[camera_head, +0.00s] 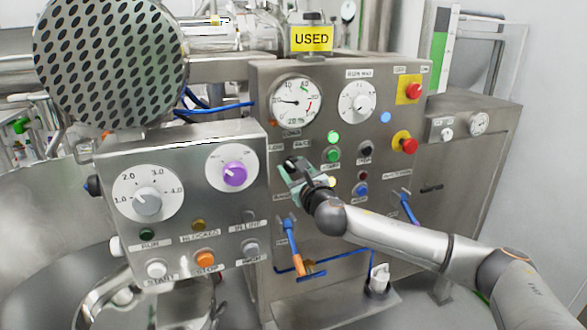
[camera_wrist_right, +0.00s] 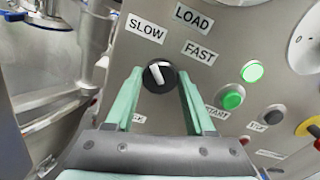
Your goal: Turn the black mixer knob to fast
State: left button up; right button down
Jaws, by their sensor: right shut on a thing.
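The black mixer knob (camera_wrist_right: 167,84) is in the right wrist view, with a white pointer mark tilted up and slightly left, roughly towards the SLOW label (camera_wrist_right: 146,28). The FAST label (camera_wrist_right: 199,53) is to its upper right and the LOAD label (camera_wrist_right: 193,18) is above. My right gripper (camera_wrist_right: 159,74) has its green fingers on either side of the knob, shut on it. In the head view my right gripper (camera_head: 291,166) is at the steel panel and mostly hides the knob. My left gripper is not in view.
A nearer control box (camera_head: 190,190) with a purple knob (camera_head: 235,174) stands left. Blue-handled valves (camera_head: 291,240) are below.

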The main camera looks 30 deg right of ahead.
jog(key=shift+m, duration=0.3)
jog(key=m+p, duration=0.1)
jog(key=m, duration=0.1)
jog(key=shift+m, duration=0.4)
jog(key=m+p, duration=0.1)
jog(key=m, duration=0.3)
jog(key=shift+m, duration=0.3)
jog(key=m, duration=0.5)
jog(key=shift+m+p, duration=0.45)
jog(key=shift+m, duration=1.95)
jog(key=shift+c, duration=1.3)
grip_release()
